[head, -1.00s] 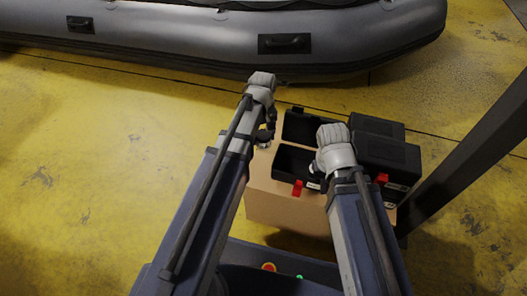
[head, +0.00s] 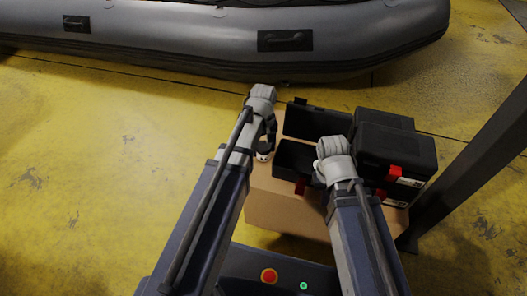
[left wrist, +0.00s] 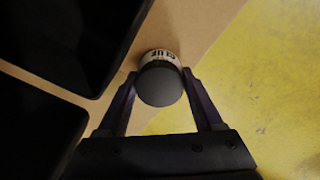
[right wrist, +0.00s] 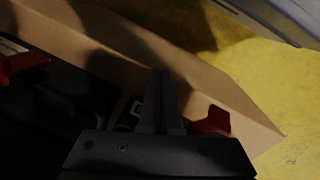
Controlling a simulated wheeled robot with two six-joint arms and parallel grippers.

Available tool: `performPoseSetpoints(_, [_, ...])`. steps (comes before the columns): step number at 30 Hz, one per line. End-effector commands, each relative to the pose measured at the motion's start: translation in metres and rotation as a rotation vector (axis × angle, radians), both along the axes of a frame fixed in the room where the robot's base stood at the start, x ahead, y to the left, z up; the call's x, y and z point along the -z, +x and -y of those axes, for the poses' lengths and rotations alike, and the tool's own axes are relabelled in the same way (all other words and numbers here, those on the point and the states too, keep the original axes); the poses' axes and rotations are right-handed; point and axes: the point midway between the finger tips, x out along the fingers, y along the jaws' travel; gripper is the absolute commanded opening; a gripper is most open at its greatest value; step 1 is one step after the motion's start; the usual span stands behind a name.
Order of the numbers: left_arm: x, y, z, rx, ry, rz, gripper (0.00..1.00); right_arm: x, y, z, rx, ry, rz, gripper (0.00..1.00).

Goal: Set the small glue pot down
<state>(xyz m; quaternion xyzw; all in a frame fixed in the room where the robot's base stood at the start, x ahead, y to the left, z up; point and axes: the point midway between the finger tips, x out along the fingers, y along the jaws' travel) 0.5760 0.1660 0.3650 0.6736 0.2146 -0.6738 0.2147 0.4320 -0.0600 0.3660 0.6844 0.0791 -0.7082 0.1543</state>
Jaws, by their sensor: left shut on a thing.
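The small glue pot (left wrist: 160,82) has a dark round lid and a pale label reading GLUE. My left gripper (left wrist: 158,88) is shut on it, one finger on each side. In the head view the pot (head: 264,156) shows as a small pale spot under my left gripper (head: 267,142), at the left edge of the cardboard box (head: 285,212). I cannot tell whether the pot touches the box top. My right gripper (right wrist: 167,100) has its fingers together, with nothing visible between them, over the open black case (head: 295,158). In the head view its fingertips are hidden behind its wrist.
More black cases (head: 395,150) with red latches stand on the right of the box. A dark post (head: 470,130) rises at the right. A grey inflatable boat (head: 200,40) lies behind. Yellow floor (head: 100,180) is clear at the left.

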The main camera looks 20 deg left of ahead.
Motion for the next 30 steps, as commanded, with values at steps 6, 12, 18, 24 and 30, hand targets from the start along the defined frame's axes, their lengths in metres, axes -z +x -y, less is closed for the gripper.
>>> performPoseSetpoints(6, [-0.001, 0.000, 0.000, 0.000, 0.000, 0.000, 0.07, -0.001, 0.000, 0.000, 0.000, 0.000, 0.000, 0.00])
performPoseSetpoints(12, [0.002, 0.000, 0.000, 0.000, 0.000, 0.000, 0.73, 0.002, 0.000, 0.000, 0.000, 0.000, 0.000, 0.00])
performPoseSetpoints(18, [0.002, 0.000, 0.000, 0.000, 0.000, 0.000, 0.80, 0.002, 0.000, 0.000, 0.000, 0.000, 0.000, 0.00])
performPoseSetpoints(24, [0.000, 0.000, 0.000, 0.000, 0.000, 0.000, 0.80, 0.000, 0.000, 0.000, 0.000, 0.000, 0.000, 0.00])
performPoseSetpoints(30, [-0.012, 0.000, 0.000, 0.000, 0.000, 0.000, 0.80, -0.012, 0.000, 0.000, 0.000, 0.000, 0.000, 0.00])
